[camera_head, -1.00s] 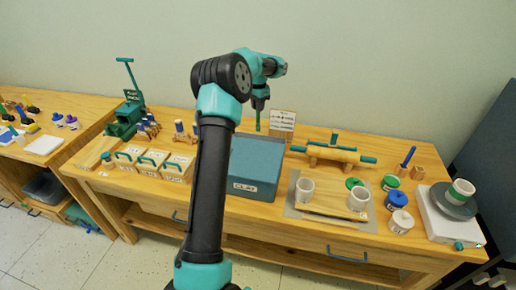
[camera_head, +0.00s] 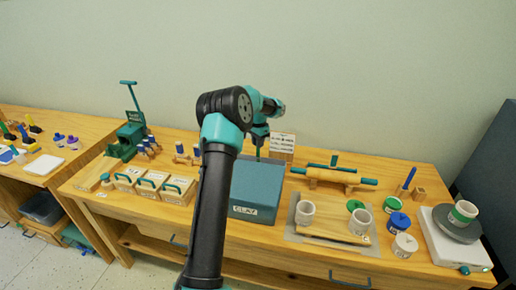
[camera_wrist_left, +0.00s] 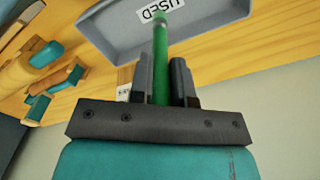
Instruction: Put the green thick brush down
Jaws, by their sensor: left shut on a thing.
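My left gripper (camera_head: 260,136) is shut on the green thick brush (camera_wrist_left: 161,62), which shows between its two fingers in the left wrist view. In the head view only a thin piece of the brush (camera_head: 258,153) shows, hanging below the gripper near the back edge of the blue-grey CLAY box (camera_head: 257,187). A grey tray (camera_wrist_left: 205,30) with a USED label lies beyond the fingers in the left wrist view, and the brush's far end overlaps it. I cannot tell whether they touch. My right gripper is not in view.
A small sign (camera_head: 282,141) stands behind the box. A rolling pin on a stand (camera_head: 334,178) is to the right, with cups on a grey mat (camera_head: 291,228) before it. Labelled wooden boxes (camera_head: 150,184) and a green press (camera_head: 130,135) stand left.

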